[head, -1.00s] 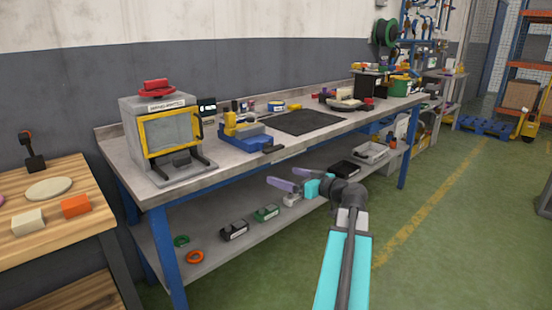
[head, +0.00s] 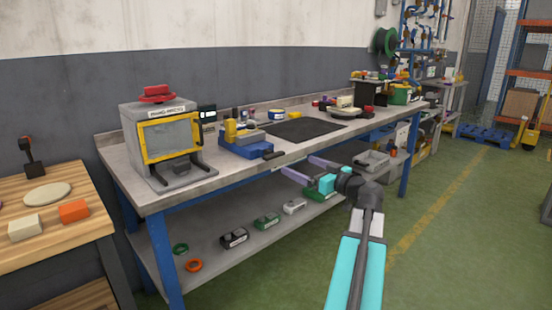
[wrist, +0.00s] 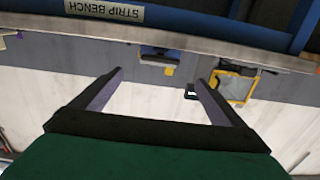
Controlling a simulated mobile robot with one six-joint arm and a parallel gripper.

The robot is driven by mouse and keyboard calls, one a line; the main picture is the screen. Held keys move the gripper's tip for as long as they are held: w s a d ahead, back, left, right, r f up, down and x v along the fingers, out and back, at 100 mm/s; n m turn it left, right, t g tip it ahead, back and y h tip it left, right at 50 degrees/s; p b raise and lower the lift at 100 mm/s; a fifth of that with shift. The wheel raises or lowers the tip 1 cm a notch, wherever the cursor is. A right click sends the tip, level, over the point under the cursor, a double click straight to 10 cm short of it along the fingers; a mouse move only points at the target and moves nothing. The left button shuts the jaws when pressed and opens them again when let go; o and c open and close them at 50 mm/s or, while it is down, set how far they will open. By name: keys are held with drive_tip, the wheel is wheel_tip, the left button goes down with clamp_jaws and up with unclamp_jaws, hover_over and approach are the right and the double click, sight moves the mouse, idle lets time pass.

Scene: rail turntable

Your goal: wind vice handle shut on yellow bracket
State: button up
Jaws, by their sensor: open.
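The blue vice (head: 247,147) stands on the bench near its front edge, right of the grey machine. The yellow bracket (head: 231,130) shows upright at the vice's left part; whether the jaws touch it is too small to tell. The dark handle (head: 273,155) sticks out at the vice's front right, by the bench edge. My gripper (head: 297,165) is open and empty, with lilac fingers, in front of the bench and right of the handle in the picture. In the wrist view, my open gripper (wrist: 158,76) has nothing between its fingers; the blue vice (wrist: 161,53) appears upside down beyond them.
A grey machine with a yellow-framed window (head: 168,138) stands left of the vice. A dark mat (head: 303,129) lies to its right. The lower shelf (head: 262,228) holds several small parts. A wooden table (head: 90,243) stands at the left. The green floor is clear at right.

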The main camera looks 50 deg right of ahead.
sight(276, 156)
drive_tip(key=w, duration=0.8)
drive_tip(key=w+d, duration=0.1)
drive_tip(key=w, duration=0.3)
drive_tip(key=shift+w+b, duration=0.15)
drive_tip(key=shift+b, duration=0.2)
drive_tip(key=c, duration=1)
drive_tip(key=shift+a+f, duration=0.1)
drive_tip(key=shift+a, duration=0.2)
drive_tip(key=shift+c, duration=0.2)
drive_tip(key=shift+d, duration=0.15)
